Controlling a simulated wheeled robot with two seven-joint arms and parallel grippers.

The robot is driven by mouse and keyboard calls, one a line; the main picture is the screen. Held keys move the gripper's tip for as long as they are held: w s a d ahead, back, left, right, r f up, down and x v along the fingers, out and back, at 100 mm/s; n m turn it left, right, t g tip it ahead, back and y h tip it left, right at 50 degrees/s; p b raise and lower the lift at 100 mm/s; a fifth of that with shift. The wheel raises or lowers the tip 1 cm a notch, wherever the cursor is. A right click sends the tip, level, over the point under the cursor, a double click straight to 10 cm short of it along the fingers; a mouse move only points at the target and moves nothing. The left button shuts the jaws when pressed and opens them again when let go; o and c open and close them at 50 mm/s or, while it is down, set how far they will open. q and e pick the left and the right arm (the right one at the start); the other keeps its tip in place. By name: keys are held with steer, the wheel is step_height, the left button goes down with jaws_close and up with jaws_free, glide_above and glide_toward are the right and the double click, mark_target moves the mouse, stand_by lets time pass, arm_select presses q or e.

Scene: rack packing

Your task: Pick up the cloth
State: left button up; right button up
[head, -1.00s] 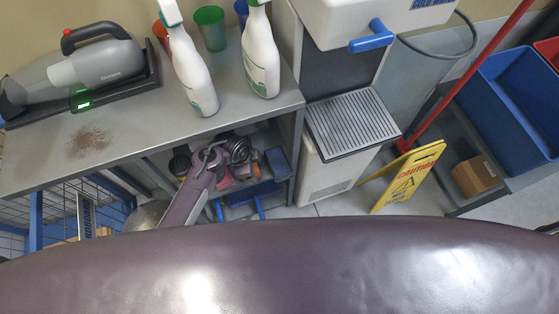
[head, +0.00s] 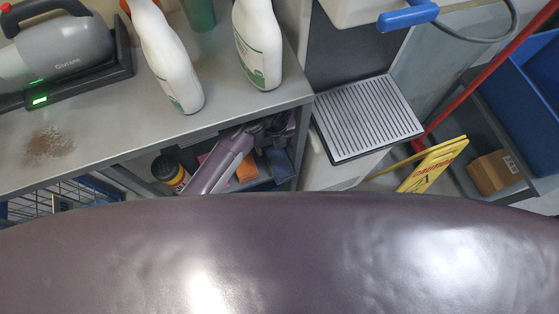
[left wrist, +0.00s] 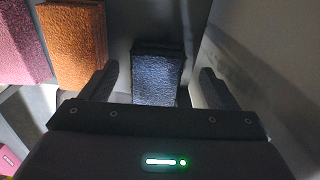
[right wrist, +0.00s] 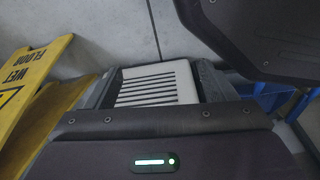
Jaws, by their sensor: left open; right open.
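A folded dark blue cloth (left wrist: 158,72) lies ahead of and between the fingers of my left gripper (left wrist: 158,88) in the left wrist view. The fingers are open and stand apart from the cloth's sides. A folded orange cloth (left wrist: 75,45) and a dark pink cloth (left wrist: 22,40) lie to its left. In the head view my left gripper (head: 272,127) reaches into the shelf under the counter, above the blue cloth (head: 279,162) and orange cloth (head: 246,168). My right gripper (right wrist: 155,88) is open and empty, over a white slatted panel (right wrist: 157,82).
The grey counter (head: 110,125) above the shelf holds two white spray bottles (head: 165,60), a handheld vacuum (head: 55,50) and a brown powder spill (head: 48,146). A dark round container (head: 168,170) stands left in the shelf. A yellow caution sign (head: 435,165) stands at the right.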

arm_select(q)
steer(key=f, duration=0.4)
steer(key=shift+a+b, duration=0.2)
steer(key=shift+b, duration=0.15)
arm_select(e)
steer(key=shift+w+a+r, duration=0.1)
steer(key=shift+w+r, duration=0.1)
steer(key=shift+w, duration=0.25)
steer(key=shift+w+a+r, duration=0.1)
steer(key=shift+w+r, duration=0.1)
steer(key=shift+w, duration=0.25)
arm_select(q)
steer(key=c, duration=1.1)
